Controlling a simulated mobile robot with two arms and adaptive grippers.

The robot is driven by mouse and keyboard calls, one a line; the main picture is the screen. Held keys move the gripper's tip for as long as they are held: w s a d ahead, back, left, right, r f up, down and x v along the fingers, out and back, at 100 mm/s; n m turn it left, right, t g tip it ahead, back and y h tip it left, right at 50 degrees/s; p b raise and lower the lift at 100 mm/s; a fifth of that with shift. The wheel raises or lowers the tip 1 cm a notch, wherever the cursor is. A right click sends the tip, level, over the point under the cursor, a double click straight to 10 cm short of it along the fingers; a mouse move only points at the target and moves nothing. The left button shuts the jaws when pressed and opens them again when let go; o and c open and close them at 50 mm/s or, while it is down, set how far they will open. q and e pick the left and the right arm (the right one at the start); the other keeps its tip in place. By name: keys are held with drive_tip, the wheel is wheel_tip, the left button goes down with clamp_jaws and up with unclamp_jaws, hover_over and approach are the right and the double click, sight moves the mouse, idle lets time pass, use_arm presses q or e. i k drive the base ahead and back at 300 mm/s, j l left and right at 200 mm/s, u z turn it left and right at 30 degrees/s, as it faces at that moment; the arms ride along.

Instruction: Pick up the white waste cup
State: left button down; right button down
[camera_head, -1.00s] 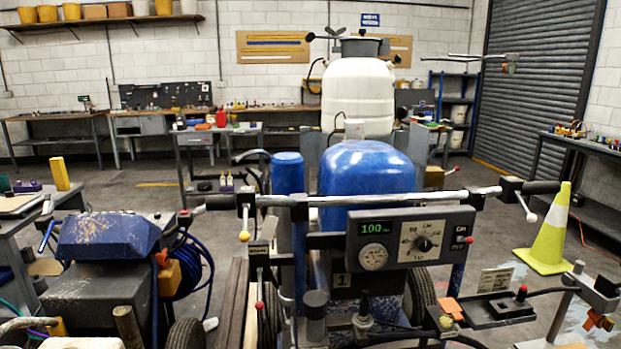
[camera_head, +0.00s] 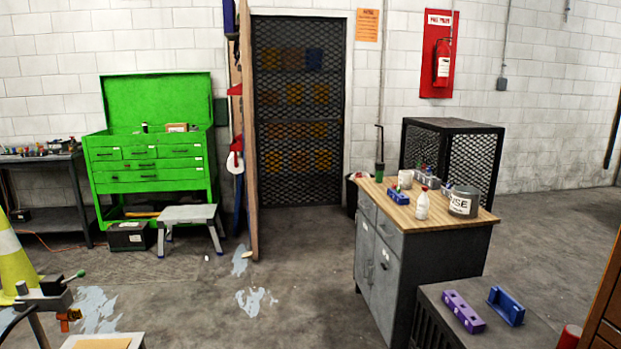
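A small white cup (camera_head: 405,179) stands towards the back of the wooden top (camera_head: 376,190) of a grey cabinet, right of centre. It is too small for me to read any marking on it. Small blue items (camera_head: 397,196) lie close to the cup. Neither of my grippers is in view.
Grey floor is open left of the cabinet. A dark surface with purple (camera_head: 463,311) and blue (camera_head: 506,305) blocks is at front right. A mesh cage (camera_head: 478,158) stands behind the cabinet. A step stool (camera_head: 190,216), green tool chest (camera_head: 150,165) and traffic cone (camera_head: 14,262) are left.

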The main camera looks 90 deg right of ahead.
sight(406, 177)
drive_tip(key=z, duration=3.4)
drive_tip(key=i+j, duration=0.45)
drive_tip(key=i+l+z, duration=0.05)
